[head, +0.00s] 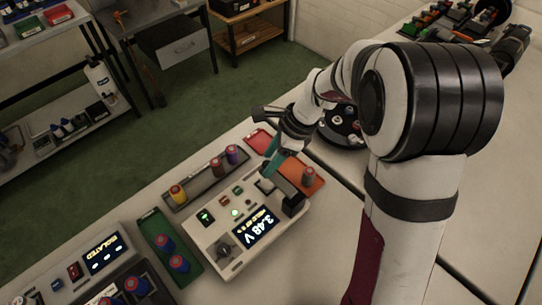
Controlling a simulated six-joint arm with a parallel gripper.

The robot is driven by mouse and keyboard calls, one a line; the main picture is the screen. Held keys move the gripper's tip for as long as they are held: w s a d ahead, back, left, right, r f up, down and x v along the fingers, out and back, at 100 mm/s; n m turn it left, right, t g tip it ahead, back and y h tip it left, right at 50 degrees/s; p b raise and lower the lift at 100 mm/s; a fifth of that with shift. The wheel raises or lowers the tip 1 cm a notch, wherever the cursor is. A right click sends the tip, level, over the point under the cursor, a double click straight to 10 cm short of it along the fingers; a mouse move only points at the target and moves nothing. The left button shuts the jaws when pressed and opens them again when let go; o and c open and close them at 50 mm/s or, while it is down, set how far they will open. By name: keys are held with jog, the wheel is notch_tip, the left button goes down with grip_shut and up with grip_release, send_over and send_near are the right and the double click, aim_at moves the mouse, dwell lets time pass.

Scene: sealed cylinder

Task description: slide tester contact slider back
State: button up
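The tester (220,262) is a pale box on the bench, with a lit display (256,226) that reads 3.48 V and a small green light (235,212). A dark block (293,204) at its right end appears to be the contact slider, but I cannot tell for certain. My gripper (273,166) points down over the tester's far right end, close to the slot area (265,185). Teal parts show at its fingertips. I cannot tell whether they touch the slider or hold anything. My wrist hides part of that area.
A second device (84,240) reading ISOLATED stands at the lower left. A round black holder (340,128) lies behind my arm.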

grip_shut()
dwell(1.2)
